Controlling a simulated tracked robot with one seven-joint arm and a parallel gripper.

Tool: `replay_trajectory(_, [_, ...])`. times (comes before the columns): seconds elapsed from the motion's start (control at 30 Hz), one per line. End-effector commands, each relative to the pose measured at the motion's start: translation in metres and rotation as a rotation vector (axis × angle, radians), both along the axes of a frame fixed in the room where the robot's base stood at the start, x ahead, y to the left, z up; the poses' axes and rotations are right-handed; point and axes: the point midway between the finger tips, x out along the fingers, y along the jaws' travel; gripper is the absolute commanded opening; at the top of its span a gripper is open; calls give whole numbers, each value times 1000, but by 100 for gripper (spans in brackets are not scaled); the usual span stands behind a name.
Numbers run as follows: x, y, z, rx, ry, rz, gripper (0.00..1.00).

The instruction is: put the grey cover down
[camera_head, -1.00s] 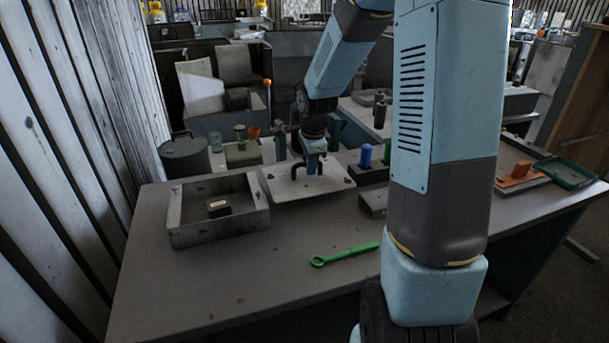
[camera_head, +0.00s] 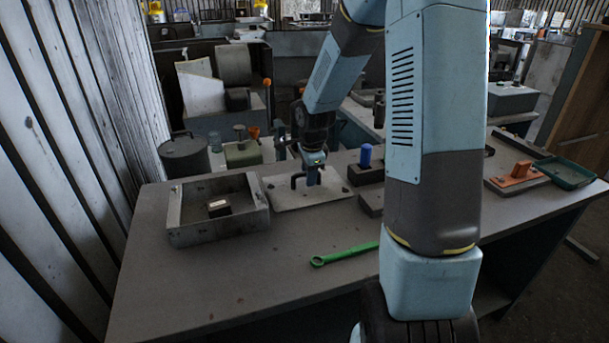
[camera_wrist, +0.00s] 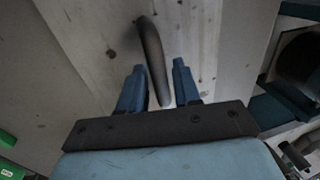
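The grey cover (camera_head: 285,202) is a flat light plate with a dark bar handle (camera_head: 296,181). It appears to lie flat on the table, just right of the open grey housing box (camera_head: 190,235). My gripper (camera_head: 313,182) is low over the plate at the handle. In the wrist view, my gripper (camera_wrist: 158,64) has its two blue fingers apart, with the handle (camera_wrist: 150,45) between them and gaps at both sides. The cover (camera_wrist: 90,30) fills much of that view. The fingers' contact with the plate cannot be told.
A small dark block (camera_head: 218,208) sits inside the housing box. A green wrench (camera_head: 343,254) lies on the front of the table (camera_head: 215,290). A blue cylinder (camera_head: 365,156) stands right of the cover. An orange part (camera_head: 519,171) and a green tray (camera_head: 565,172) are farther right.

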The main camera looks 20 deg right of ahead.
Motion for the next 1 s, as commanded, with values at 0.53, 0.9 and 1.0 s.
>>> replay_trajectory(0.53, [-1,0,9,-1,-2,1,47])
replay_trajectory(0.9, [-12,1,67,-1,-4,1,47])
replay_trajectory(1.0, [-15,1,84,-2,-4,2,47])
